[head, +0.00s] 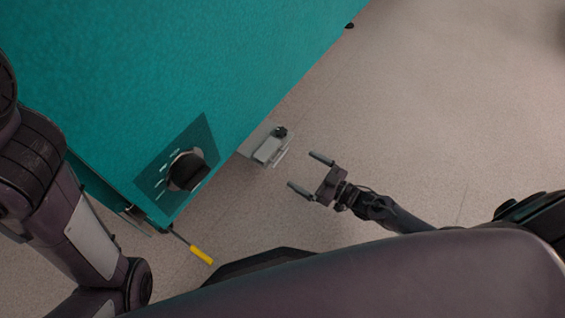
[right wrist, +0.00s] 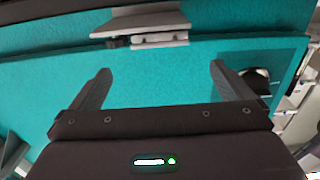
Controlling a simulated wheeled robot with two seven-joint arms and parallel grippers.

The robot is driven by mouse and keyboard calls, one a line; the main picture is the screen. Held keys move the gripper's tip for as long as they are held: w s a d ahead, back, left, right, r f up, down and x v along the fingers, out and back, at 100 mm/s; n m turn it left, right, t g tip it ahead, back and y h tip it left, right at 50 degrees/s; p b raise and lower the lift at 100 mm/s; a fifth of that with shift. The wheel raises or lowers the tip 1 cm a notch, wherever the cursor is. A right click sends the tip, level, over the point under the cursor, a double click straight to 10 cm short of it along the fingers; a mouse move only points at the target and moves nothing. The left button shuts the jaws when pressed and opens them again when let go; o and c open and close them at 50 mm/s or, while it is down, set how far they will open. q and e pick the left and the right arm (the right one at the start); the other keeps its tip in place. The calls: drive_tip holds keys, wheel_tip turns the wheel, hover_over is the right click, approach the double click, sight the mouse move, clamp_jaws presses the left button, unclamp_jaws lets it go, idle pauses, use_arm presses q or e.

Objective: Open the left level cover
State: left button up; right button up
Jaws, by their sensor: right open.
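A small light-grey box-like fitting (head: 268,149) sticks out low from the right side of the teal cabinet, with a small dark knob on top. I take it for the level cover, but cannot be sure. In the right wrist view a grey fitting (right wrist: 160,38) sits on the teal face, above and between my fingers. My right gripper (head: 306,172) is open and empty, to the right of the fitting and apart from it; its fingers point toward the cabinet. In the head view my left arm shows at the left edge; its gripper is out of sight.
The teal cabinet (head: 150,70) fills the upper left. Its face carries a dark panel with a black dial (head: 187,171). A yellow-handled lever (head: 201,255) sticks out at its lower corner. The speckled floor (head: 430,110) to the right is clear.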

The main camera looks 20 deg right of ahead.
sight(272, 152)
drive_tip(key=b+x, duration=0.3)
drive_tip(key=x, duration=0.5)
drive_tip(key=shift+f+b, duration=0.25)
drive_tip(key=shift+b, duration=0.1)
